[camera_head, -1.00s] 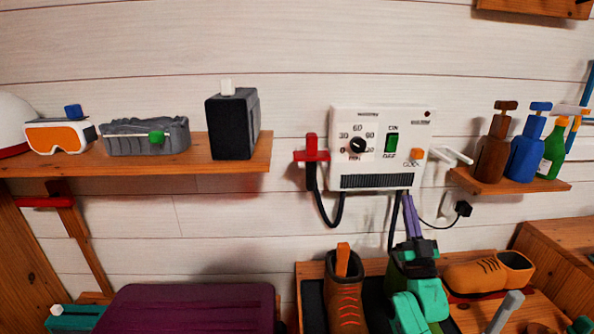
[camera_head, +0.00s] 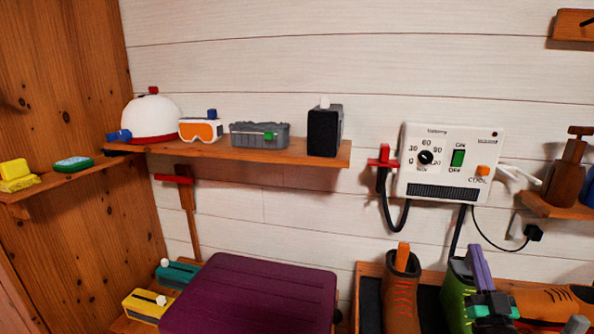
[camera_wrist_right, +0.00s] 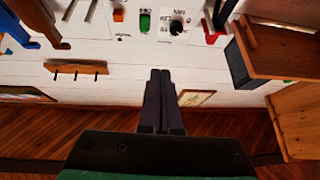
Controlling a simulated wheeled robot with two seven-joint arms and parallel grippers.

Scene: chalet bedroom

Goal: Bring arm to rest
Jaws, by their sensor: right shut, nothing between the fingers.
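My right gripper (camera_head: 474,252) is at the lower right of the head view, in front of the green boot (camera_head: 459,296) and below the white control panel (camera_head: 449,165). Its slim purple-grey fingers point up. In the right wrist view the fingers (camera_wrist_right: 160,75) lie together with nothing between them. That view is upside down, with the control panel's green switch (camera_wrist_right: 145,20) and black dial (camera_wrist_right: 176,26) beyond the fingertips. My left gripper is not in view.
A wooden shelf (camera_head: 210,147) holds a helmet, goggles (camera_head: 200,131), a grey box and a black box (camera_head: 324,131). A purple case (camera_head: 255,295) lies below. A brown boot (camera_head: 401,290) stands left of the gripper. Bottles (camera_head: 566,180) stand on the right shelf.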

